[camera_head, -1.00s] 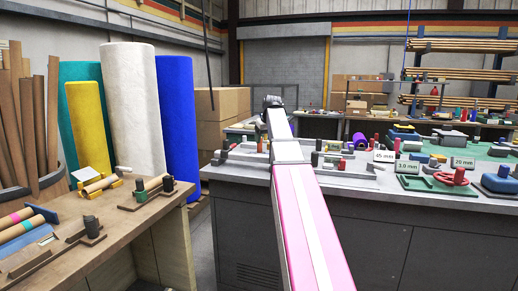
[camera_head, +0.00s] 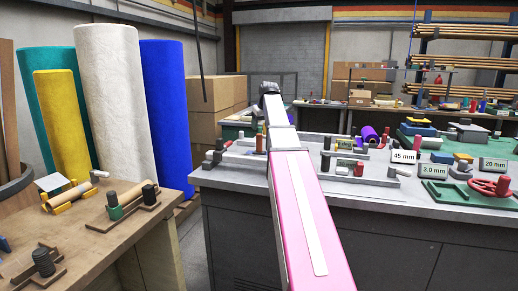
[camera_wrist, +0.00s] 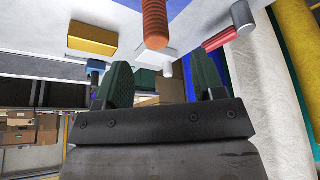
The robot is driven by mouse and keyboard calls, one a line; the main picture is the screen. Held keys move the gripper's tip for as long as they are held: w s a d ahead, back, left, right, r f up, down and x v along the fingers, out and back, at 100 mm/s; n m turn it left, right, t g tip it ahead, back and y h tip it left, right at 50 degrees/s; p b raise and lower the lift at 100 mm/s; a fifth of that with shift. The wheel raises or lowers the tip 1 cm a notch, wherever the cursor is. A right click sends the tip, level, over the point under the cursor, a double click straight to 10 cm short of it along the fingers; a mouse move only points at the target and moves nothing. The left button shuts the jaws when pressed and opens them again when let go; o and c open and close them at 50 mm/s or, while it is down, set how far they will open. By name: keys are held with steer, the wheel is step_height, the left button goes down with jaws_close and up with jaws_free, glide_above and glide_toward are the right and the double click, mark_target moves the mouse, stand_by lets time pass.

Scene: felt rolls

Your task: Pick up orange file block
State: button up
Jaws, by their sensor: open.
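My gripper (camera_wrist: 161,82) shows in the wrist view with its two dark green fingers apart. Nothing is held between them. I cannot pick out an orange file block for certain. A ridged orange cylinder (camera_wrist: 154,24) hangs into the top of the wrist view, beyond the fingertips and apart from them. A yellow-orange block (camera_wrist: 93,38) is at its left. In the head view a small yellow block (camera_head: 463,157) lies on the grey bench at the right. The head view shows the dark end of my arm over the bench's far side, but not the fingers.
The grey bench (camera_head: 400,212) carries several tools, a green tray (camera_head: 450,194) and a red ring-shaped piece (camera_head: 490,186). A wooden table (camera_head: 110,235) with small rollers stands at left. Tall white (camera_head: 112,90) and blue (camera_head: 166,100) felt rolls stand behind it. A floor gap separates table and bench.

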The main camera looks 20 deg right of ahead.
mark_target(259, 140)
steer(key=x, duration=0.9)
steer(key=shift+s+d+f, duration=0.1)
steer(key=shift+d+f, duration=0.05)
steer(key=shift+d, duration=0.05)
steer(key=c, duration=1)
